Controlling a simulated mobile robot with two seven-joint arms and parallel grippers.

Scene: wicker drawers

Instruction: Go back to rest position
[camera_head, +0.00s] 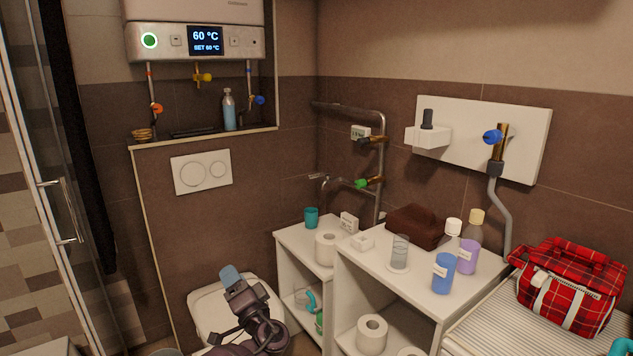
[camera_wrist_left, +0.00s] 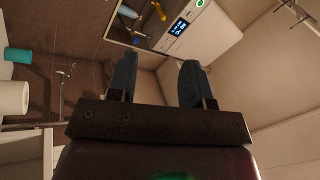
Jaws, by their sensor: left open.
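My left gripper (camera_head: 231,278) is at the bottom of the head view, in front of the white toilet (camera_head: 204,307), with its fingers pointing up. In the left wrist view its two dark fingers (camera_wrist_left: 160,82) stand apart with nothing between them, so it is open and empty. Beyond the fingers the left wrist view shows the wall and the water heater (camera_wrist_left: 205,30). My right gripper does not show in either view. I see no wicker drawers in these frames.
White shelves (camera_head: 303,240) stand right of the gripper, holding a toilet roll (camera_head: 326,248), a teal cup (camera_head: 311,217), a brown folded cloth (camera_head: 415,226) and a blue bottle (camera_head: 444,272). A red plaid bag (camera_head: 568,290) sits far right. A glass shower door (camera_head: 62,200) is left.

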